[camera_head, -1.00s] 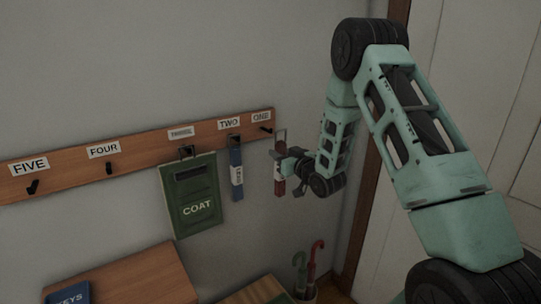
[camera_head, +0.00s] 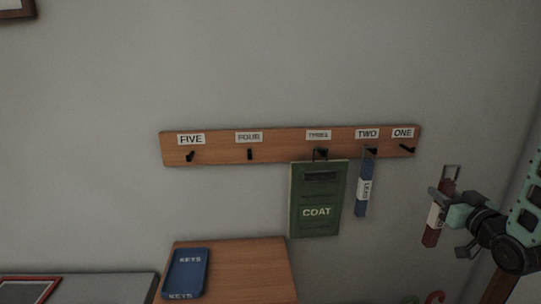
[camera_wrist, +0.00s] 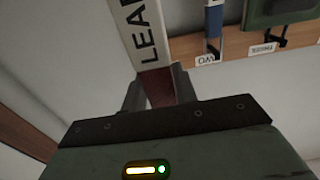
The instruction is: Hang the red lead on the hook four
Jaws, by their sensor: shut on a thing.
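The red lead (camera_head: 432,236) has a white label band and a metal loop at its top. Hook four (camera_head: 250,155) is a bare black peg under the FOUR sign (camera_head: 249,137), well to the left of my gripper.
The wooden rack (camera_head: 215,154) is on the wall. Hooks five (camera_head: 190,157) and one (camera_head: 407,148) are bare. A green COAT pouch (camera_head: 318,225) hangs at three and a blue lead (camera_head: 361,200) at two. A wooden cabinet (camera_head: 250,270) with a blue KEYS tray (camera_head: 187,270) stands below.

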